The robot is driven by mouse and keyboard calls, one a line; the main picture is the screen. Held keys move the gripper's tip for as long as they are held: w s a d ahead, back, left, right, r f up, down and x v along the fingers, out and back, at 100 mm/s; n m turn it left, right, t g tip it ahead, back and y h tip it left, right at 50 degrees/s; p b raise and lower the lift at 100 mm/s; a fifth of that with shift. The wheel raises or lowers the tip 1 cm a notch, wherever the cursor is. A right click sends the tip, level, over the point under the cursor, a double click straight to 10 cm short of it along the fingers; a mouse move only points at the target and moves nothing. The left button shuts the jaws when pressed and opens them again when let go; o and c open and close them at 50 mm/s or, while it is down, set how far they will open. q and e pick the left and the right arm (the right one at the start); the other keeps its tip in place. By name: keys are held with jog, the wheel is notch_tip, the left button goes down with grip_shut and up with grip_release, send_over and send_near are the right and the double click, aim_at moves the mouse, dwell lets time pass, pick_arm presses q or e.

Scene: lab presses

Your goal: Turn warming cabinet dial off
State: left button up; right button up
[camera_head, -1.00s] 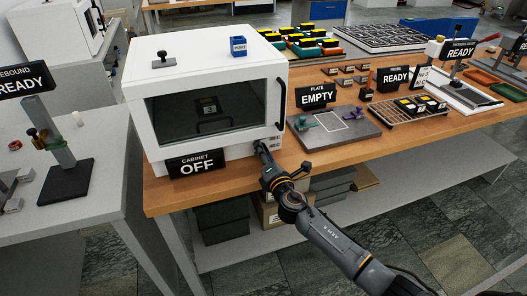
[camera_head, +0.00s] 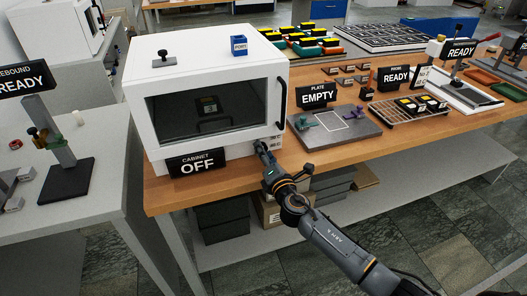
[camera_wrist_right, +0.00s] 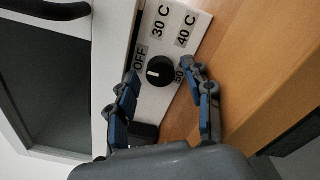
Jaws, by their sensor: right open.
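The white warming cabinet (camera_head: 212,62) stands on the wooden bench with its dark-windowed door shut. Its sign (camera_head: 197,164) reads "CABINET OFF". In the right wrist view the black round dial (camera_wrist_right: 160,71) sits on a white panel with labels OFF, 30 C, 40 C and a partly hidden one. The dial's white mark is on its left side, roughly on the OFF label (camera_wrist_right: 141,58) side. My right gripper (camera_head: 262,148) is at the cabinet's lower right front corner. Its fingers are open on either side of the dial; I cannot tell whether they touch it. My left gripper is out of view.
A grey plate (camera_head: 334,128) with an "EMPTY" sign lies right of the cabinet. A wire rack (camera_head: 408,111) is further right. Boxes (camera_head: 222,220) sit on the shelf under the bench. The cabinet's black door handle (camera_head: 281,101) is above my right gripper.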

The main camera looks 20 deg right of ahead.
jog(key=s, duration=0.7)
dwell(0.3)
